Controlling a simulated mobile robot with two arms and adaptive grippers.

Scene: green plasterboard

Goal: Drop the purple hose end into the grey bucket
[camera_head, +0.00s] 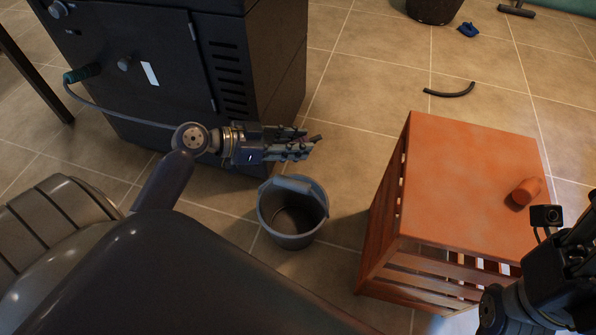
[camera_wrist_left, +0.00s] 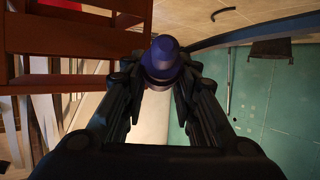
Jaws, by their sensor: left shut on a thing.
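My left gripper (camera_head: 298,146) is shut on the purple hose end. In the left wrist view the purple hose end (camera_wrist_left: 165,60) sits between the fingertips of my left gripper (camera_wrist_left: 160,82). In the head view the fingers hide most of it, and a small dark tip shows past them. The grey bucket (camera_head: 289,240) stands upright on the floor, just below the left gripper in the picture. Its raised handle or flap shows at the rear rim, and its dark inside looks empty. My right arm (camera_head: 545,285) shows at the lower right; its fingertips cannot be made out.
A black cabinet (camera_head: 165,70) stands behind the left gripper, with a thin grey hose (camera_head: 105,105) from a teal fitting. An orange slatted crate (camera_head: 460,170) stands right of the bucket with an orange bottle (camera_head: 526,191) on top. A black curved piece (camera_head: 449,92) lies on tiles.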

